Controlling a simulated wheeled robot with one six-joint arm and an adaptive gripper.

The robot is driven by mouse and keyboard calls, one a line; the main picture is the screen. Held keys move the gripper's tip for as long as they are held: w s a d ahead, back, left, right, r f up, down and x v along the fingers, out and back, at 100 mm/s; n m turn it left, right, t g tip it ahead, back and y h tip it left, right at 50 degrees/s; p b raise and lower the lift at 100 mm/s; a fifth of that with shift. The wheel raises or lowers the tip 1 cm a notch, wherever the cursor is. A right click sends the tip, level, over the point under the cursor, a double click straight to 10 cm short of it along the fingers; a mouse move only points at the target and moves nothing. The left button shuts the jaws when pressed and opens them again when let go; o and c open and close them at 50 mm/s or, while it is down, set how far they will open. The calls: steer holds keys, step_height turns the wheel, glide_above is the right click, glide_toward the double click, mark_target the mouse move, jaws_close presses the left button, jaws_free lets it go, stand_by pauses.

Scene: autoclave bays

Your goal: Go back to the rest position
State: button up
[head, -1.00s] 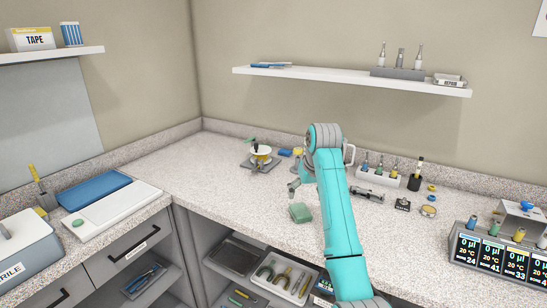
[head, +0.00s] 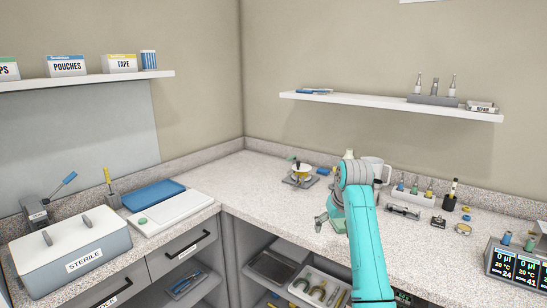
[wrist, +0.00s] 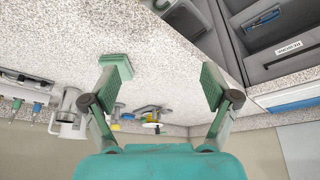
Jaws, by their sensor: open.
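My teal arm reaches over the speckled counter (head: 258,172) in the head view. My gripper (head: 321,222) shows at its end, left of the elbow and above the counter. In the wrist view my gripper (wrist: 160,84) has its two fingers spread wide, with nothing between them. A green block (wrist: 117,64) lies on the counter beyond the left fingertip, partly overlapped by it; I cannot tell the gap between them.
A white mug (head: 379,168) and a vial rack (head: 415,192) stand behind my arm. A small stand (head: 300,177) is near the corner. Left are a STERILE box (head: 75,250), a blue tray (head: 153,195) and open shelves with a tray (head: 318,287). The counter's middle left is clear.

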steer(key=s+f+t, duration=0.1)
steer(key=s+f, duration=0.3)
steer(key=f, duration=0.7)
steer(key=s+f+t, duration=0.1)
steer(key=s+f, duration=0.3)
steer(key=f, duration=0.8)
steer(key=s+f+m+t, duration=0.1)
steer(key=s+f, duration=0.6)
steer(key=s, duration=0.3)
steer(key=s+f+t, duration=0.2)
steer(key=s+f, duration=0.5)
steer(key=s, duration=0.2)
steer(key=s+r+t, duration=0.2)
steer(key=s+r, duration=0.1)
steer(key=s, duration=2)
steer(key=s+r+t, duration=0.3)
steer(key=s+r, duration=1.4)
steer(key=s, duration=0.1)
steer(key=shift+d+r+m+h, duration=0.25)
steer(key=shift+d+m+h, duration=0.1)
steer(key=shift+m+h, duration=0.05)
